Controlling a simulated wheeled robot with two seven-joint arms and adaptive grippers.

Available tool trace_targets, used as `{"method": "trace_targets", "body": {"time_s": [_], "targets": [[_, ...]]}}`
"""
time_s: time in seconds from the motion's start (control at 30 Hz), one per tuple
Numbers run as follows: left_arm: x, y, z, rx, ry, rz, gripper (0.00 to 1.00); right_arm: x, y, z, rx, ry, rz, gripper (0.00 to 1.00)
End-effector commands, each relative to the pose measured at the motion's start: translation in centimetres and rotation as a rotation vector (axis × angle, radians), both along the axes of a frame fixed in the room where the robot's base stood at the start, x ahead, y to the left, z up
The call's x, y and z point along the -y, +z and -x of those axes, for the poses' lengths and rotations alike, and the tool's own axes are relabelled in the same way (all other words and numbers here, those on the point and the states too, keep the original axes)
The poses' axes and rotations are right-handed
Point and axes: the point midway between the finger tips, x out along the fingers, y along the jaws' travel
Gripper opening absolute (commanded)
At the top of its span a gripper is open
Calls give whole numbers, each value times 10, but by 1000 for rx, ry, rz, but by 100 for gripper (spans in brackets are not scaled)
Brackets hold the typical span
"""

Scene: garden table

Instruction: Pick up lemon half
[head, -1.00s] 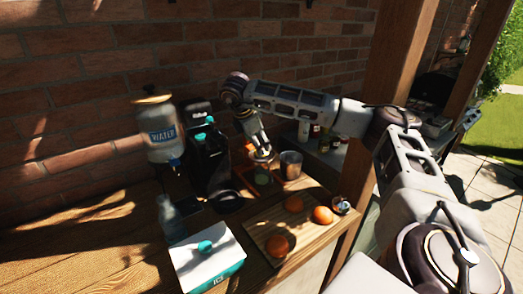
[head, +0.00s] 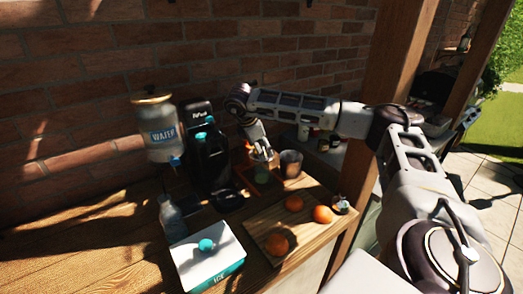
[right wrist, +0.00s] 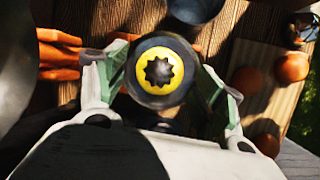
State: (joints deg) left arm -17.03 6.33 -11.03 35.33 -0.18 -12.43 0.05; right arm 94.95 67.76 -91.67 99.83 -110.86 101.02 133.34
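In the right wrist view, a round yellow piece with a dark star-shaped centre (right wrist: 159,71) sits in the middle of a dark round object. It may be the lemon half, but I cannot tell for certain. My right gripper (right wrist: 166,72) is spread, with one finger on each side of the dark object. Whether the fingertips touch it is unclear. In the head view, my right gripper (head: 264,155) points down over the back of the table, and no lemon half can be made out there. My left gripper is not in view.
A metal cup (head: 291,163) stands just right of the gripper. An orange-red frame (head: 245,181) lies below it. The cutting board (head: 299,232) holds several oranges (head: 323,214). A black machine (head: 207,161), water dispenser (head: 163,137) and ice box (head: 207,257) stand left.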

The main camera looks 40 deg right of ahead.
Motion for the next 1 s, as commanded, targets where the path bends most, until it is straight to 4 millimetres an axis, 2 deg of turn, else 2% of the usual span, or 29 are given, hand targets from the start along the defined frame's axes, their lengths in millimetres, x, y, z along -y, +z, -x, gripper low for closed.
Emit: {"method": "trace_targets", "body": {"time_s": [0.03,0.3,0.37,0.73,1.0], "targets": [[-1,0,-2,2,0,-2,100,0,0,0,0,0,0,58],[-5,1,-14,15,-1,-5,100,0,0,0,0,0,0,24],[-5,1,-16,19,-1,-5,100,0,0,0,0,0,0,20],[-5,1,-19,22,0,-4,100,0,6,0,1,0,0,20],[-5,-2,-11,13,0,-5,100,0,34,-1,4,-1,0,20]]}}
